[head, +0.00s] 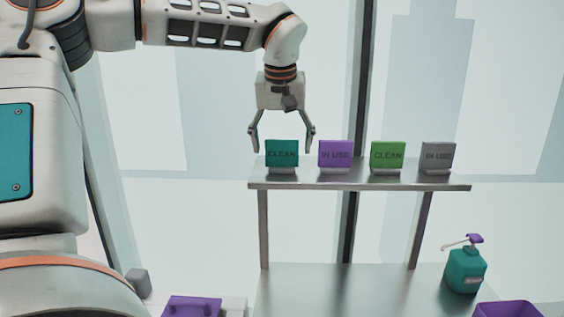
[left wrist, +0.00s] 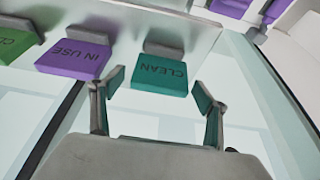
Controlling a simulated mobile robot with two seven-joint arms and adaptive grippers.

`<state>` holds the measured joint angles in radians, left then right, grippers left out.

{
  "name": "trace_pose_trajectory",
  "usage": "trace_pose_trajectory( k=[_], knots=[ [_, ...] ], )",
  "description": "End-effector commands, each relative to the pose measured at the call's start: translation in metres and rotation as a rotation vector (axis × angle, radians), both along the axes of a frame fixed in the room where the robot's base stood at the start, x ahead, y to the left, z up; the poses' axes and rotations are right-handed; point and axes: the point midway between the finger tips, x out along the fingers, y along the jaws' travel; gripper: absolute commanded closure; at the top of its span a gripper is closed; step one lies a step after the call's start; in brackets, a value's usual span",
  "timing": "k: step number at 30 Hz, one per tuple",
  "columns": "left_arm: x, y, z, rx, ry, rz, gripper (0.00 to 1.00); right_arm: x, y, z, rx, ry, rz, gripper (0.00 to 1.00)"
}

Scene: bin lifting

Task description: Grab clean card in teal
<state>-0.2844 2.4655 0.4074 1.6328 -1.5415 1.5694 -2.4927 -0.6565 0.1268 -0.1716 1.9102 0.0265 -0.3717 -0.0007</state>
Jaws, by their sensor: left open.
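The teal card marked CLEAN (head: 282,154) stands in a small holder at the left end of the raised metal shelf (head: 360,184). It also shows in the left wrist view (left wrist: 160,77), just beyond and between the fingertips. My left gripper (head: 282,146) is open and points down over the teal card, one finger to each side. In the left wrist view my left gripper (left wrist: 157,82) shows both fingers apart with nothing held between them. My right gripper is not in view.
A purple IN USE card (head: 335,154), a green CLEAN card (head: 387,155) and a grey IN USE card (head: 437,157) stand in a row to the right. Below are a teal pump bottle (head: 466,271), a purple bin (head: 507,309) and a purple object (head: 192,307).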

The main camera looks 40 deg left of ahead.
Motion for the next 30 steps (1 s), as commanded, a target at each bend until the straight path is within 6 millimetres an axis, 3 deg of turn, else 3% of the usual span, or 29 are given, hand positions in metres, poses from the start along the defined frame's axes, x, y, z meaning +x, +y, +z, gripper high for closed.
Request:
trace_pose_trajectory(
  k=[6,11,12,23,30],
  knots=[
    [0.001,0.000,-0.002,0.000,-0.001,0.000,0.25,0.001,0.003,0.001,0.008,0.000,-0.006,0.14],
    [0.001,0.000,-0.002,0.001,-0.001,0.000,0.64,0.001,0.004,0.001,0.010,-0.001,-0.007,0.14],
    [0.001,0.000,-0.002,0.001,-0.001,0.000,0.67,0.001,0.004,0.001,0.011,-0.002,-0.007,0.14],
    [0.001,0.001,0.004,0.001,-0.002,0.002,0.68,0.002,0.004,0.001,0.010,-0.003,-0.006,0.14],
    [0.001,0.001,0.045,0.002,-0.004,0.005,0.68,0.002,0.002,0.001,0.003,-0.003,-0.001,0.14]
  ],
)
